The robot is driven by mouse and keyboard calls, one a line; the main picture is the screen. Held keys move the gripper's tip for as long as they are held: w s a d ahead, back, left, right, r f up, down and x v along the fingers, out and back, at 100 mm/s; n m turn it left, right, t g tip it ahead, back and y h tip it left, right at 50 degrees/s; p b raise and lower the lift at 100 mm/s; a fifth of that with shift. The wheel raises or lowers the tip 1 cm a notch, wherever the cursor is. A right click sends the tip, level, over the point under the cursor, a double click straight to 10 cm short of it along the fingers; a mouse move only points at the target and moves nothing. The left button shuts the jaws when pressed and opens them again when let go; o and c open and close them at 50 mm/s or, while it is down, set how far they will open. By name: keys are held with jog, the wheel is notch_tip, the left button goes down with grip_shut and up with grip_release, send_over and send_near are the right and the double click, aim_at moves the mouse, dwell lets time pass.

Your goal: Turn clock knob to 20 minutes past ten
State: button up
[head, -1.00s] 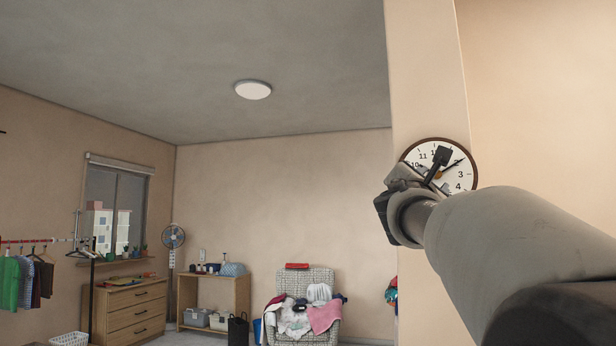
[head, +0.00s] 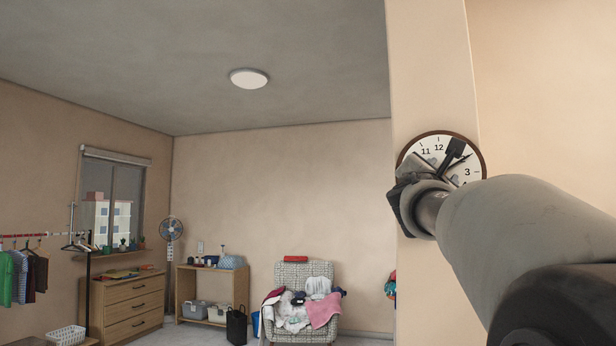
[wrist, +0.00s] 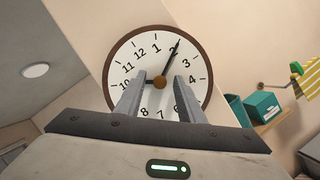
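A round white wall clock (wrist: 143,43) with a brown rim and black numerals fills the middle of the wrist view, its face turned in the picture. A round brown knob (wrist: 160,82) sits at its centre. The long black hand (wrist: 172,55) points close to the 2; a short dark hand (wrist: 149,81) points toward the 10. My gripper (wrist: 160,78) is open, one finger on each side of the knob, with gaps visible. Its fingers hide some lower numerals. In the head view, the clock (head: 478,152) is partly hidden behind my gripper (head: 449,160).
The clock hangs on a beige wall column (head: 430,60). In the wrist view, a shelf (wrist: 272,119) with teal boxes (wrist: 263,106) and a yellow striped cloth (wrist: 304,75) are at the right. An armchair with laundry (head: 297,275) and a drawer chest (head: 130,308) stand far back.

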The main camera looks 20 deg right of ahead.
grip_shut()
jog(key=shift+m, duration=0.5)
jog(key=m+g+p, duration=0.1)
jog(key=m, duration=0.2)
jog(key=m+g+y+p, duration=0.1)
jog(key=m+g+p, duration=0.1)
jog(key=m, duration=0.2)
jog(key=m+g+p, duration=0.1)
jog(key=m, duration=0.3)
jog(key=shift+a+r+y, duration=0.1)
jog(key=shift+r+y, duration=0.2)
jog(key=shift+m+p, duration=0.3)
grip_release()
jog(key=shift+w, duration=0.1)
